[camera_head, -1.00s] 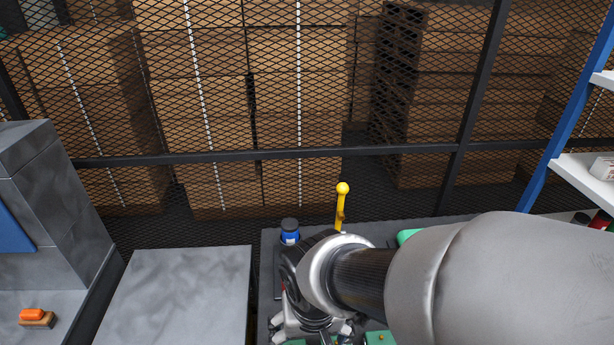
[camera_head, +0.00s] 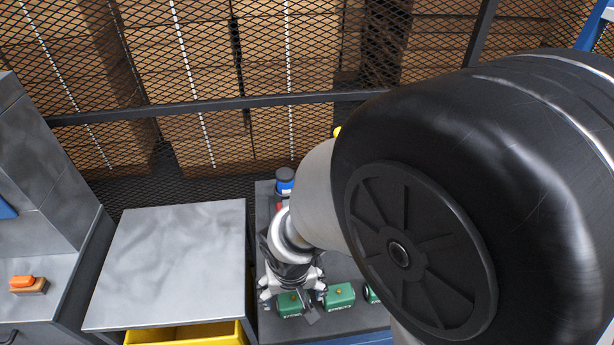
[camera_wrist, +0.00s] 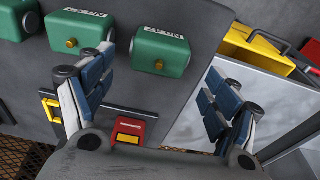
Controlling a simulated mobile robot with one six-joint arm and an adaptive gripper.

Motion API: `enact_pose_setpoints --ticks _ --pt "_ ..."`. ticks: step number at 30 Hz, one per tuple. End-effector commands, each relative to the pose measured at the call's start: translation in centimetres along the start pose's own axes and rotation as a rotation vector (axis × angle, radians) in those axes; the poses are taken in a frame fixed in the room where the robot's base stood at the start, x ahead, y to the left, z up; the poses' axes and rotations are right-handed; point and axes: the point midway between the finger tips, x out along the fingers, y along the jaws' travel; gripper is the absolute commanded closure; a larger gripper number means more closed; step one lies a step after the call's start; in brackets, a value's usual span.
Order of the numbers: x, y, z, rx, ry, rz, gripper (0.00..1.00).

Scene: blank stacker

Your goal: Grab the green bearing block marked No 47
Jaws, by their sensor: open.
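Several green blocks stand in a row on the grey bench. The leftmost green block (camera_head: 290,304) is partly covered by my gripper (camera_head: 291,297) in the head view. In the wrist view this block (camera_wrist: 160,50) lies beyond and between the spread fingertips of my gripper (camera_wrist: 160,66). The neighbouring green block (camera_head: 340,296) also shows in the wrist view (camera_wrist: 78,33), with a similar label. A third green block (camera_wrist: 17,20) is cut off by the edge. My gripper is open and empty.
A red part with a yellow patch (camera_wrist: 129,131) lies close to my left finger in the wrist view. A blue jar (camera_head: 285,183) stands at the bench's back. A grey table (camera_head: 175,262) with a yellow bin (camera_head: 185,335) beneath is to the left, its top clear.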

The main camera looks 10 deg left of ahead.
Motion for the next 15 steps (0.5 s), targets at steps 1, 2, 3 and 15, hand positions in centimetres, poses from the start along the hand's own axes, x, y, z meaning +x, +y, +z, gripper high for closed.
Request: enact_pose_setpoints --ticks 1,2,3,15 --pt "0.2 0.0 0.0 0.000 0.000 0.000 0.18" --pt "0.4 0.0 0.0 0.000 0.000 0.000 0.18" --pt "0.8 0.1 0.1 0.000 0.000 0.000 0.18" --pt "5.3 0.2 0.4 0.000 0.000 0.000 0.18"
